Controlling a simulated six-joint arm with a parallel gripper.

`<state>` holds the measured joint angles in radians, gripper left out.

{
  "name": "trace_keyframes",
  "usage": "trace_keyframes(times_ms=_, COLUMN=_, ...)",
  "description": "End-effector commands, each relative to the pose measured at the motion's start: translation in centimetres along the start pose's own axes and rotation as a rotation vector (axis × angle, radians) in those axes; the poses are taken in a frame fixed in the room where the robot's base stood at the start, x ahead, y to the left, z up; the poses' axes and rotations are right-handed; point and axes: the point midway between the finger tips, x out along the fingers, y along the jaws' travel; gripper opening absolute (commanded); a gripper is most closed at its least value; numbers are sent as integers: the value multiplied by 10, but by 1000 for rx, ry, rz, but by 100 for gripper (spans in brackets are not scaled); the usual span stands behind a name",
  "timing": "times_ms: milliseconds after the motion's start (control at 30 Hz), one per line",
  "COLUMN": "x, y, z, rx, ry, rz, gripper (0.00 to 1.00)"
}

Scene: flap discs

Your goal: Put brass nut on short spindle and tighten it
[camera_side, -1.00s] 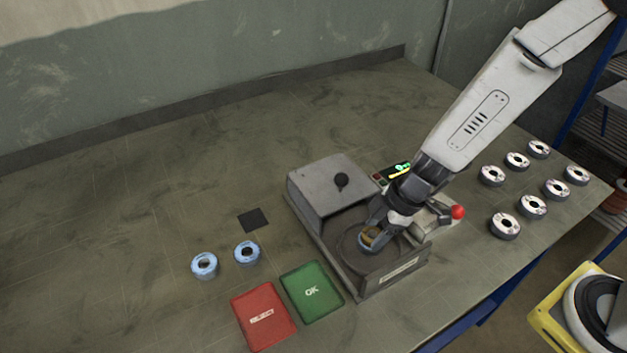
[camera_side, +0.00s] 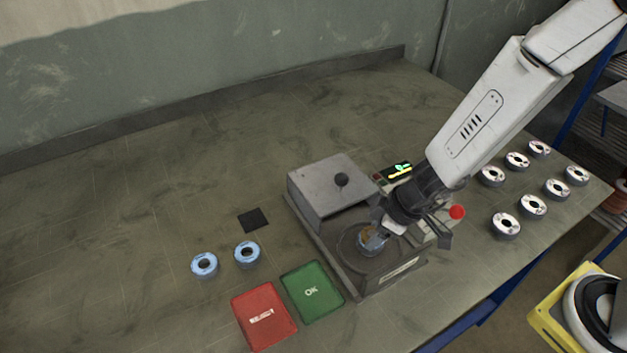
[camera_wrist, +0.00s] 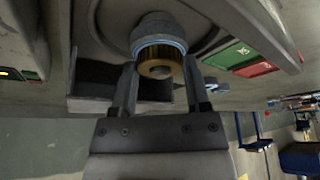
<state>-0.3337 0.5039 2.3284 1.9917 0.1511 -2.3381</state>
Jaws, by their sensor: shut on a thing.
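The brass nut (camera_wrist: 158,65) is a ribbed gold ring with a pale round end in the wrist view. It sits at the middle of the machine's round plate (camera_side: 398,254), in line with a light-blue-edged disc (camera_wrist: 160,43). My gripper (camera_wrist: 160,80) is shut on the nut, one dark finger on each side. In the side view the blue-edged disc (camera_side: 368,240) shows under my fingers, and the nut is mostly hidden. The short spindle is hidden by the disc and nut, so I cannot see how far down the nut sits.
A grey box with a black knob (camera_side: 341,180) stands behind the plate. A red button (camera_side: 457,212) and lit display (camera_side: 398,171) are close to my wrist. Two blue discs (camera_side: 205,265) and red (camera_side: 264,317) and green (camera_side: 312,292) trays lie left. Several white-faced discs (camera_side: 505,225) lie right.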

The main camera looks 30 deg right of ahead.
Motion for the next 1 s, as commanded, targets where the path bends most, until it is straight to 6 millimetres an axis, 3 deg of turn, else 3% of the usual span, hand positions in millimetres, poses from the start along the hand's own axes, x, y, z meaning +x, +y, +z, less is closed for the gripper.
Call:
trace_keyframes(times_ms=867, x=1, y=-2, z=5, rx=126, ry=-12, rz=50, gripper=0)
trace_keyframes(times_ms=900, x=1, y=-2, z=5, rx=125, ry=-12, rz=50, gripper=64)
trace_keyframes(times_ms=1000, x=1, y=-2, z=4, rx=125, ry=-11, rz=50, gripper=95)
